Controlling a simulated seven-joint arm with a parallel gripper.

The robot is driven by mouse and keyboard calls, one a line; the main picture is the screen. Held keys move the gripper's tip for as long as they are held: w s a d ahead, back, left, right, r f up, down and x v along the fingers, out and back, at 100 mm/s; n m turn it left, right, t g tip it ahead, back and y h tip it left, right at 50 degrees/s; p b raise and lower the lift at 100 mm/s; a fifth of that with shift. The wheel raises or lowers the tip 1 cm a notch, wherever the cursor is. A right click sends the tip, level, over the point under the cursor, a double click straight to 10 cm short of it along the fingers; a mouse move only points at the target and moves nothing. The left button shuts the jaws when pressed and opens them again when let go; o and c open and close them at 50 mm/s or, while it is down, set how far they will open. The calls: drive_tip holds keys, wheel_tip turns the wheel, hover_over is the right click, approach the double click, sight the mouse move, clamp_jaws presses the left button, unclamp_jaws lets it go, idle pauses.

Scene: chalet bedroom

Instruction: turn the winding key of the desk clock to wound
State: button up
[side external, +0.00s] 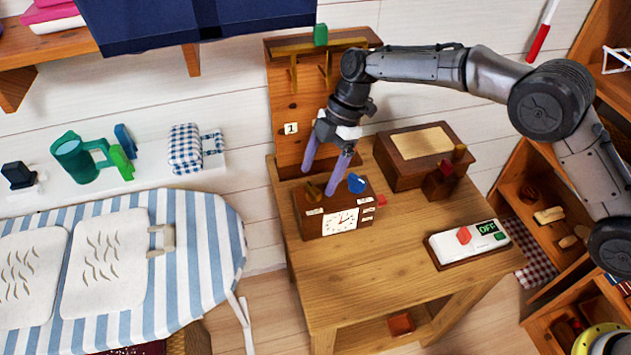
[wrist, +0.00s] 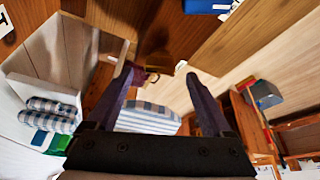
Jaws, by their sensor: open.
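The desk clock (side external: 313,226) is a brown wooden box with a white dial, standing on the wooden desk in the side view. A small brass-brown piece (side external: 313,190), which looks like the winding key, stands on its top at the left. A blue knob (side external: 356,183) is on top at the right, and a small red piece (side external: 381,200) at the right side. My gripper (side external: 318,182) points down over the clock top with its purple fingers apart. The brass piece appears between or just beyond the fingertips; contact cannot be told. In the wrist view, my open gripper (wrist: 161,73) has a brass-coloured piece (wrist: 158,64) between its tips.
A brown box (side external: 405,175) with a pale top and a smaller dark red-brown block (side external: 440,185) stand right of the clock. A white switch panel (side external: 480,243) reading OFF lies at front right. A tall wooden back panel (side external: 292,105) rises behind the clock. The desk front (side external: 350,285) is clear.

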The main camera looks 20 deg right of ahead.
sight(314, 187)
drive_tip(key=shift+x, duration=1.55)
clamp_jaws()
